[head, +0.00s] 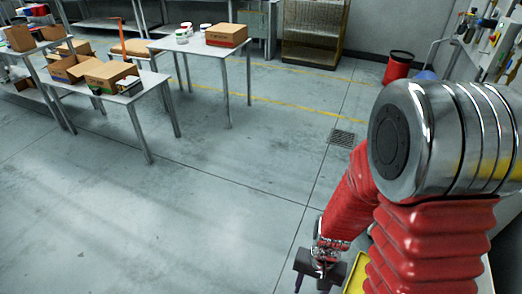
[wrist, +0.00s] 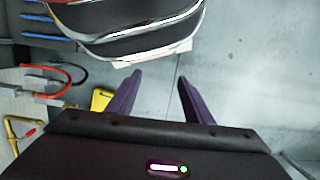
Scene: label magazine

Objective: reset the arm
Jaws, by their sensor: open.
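My gripper (wrist: 153,88) shows in the wrist view with its two purple fingers apart and only grey floor between them. It is open and empty. In the head view my gripper (head: 311,283) hangs low at the bottom, right of centre, at the end of my red-sleeved arm (head: 348,200). Its fingertips are partly cut off by the lower edge there. The arm is bent, with a large silver joint at the upper right.
A table (head: 135,93) with cardboard boxes (head: 110,76) stands at the left. Another table (head: 200,48) holds a box (head: 226,35) and several jars. A red bin (head: 397,67) and wall equipment (head: 490,40) are at the right. A yellow object (head: 356,275) is beside my gripper. The middle floor is clear.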

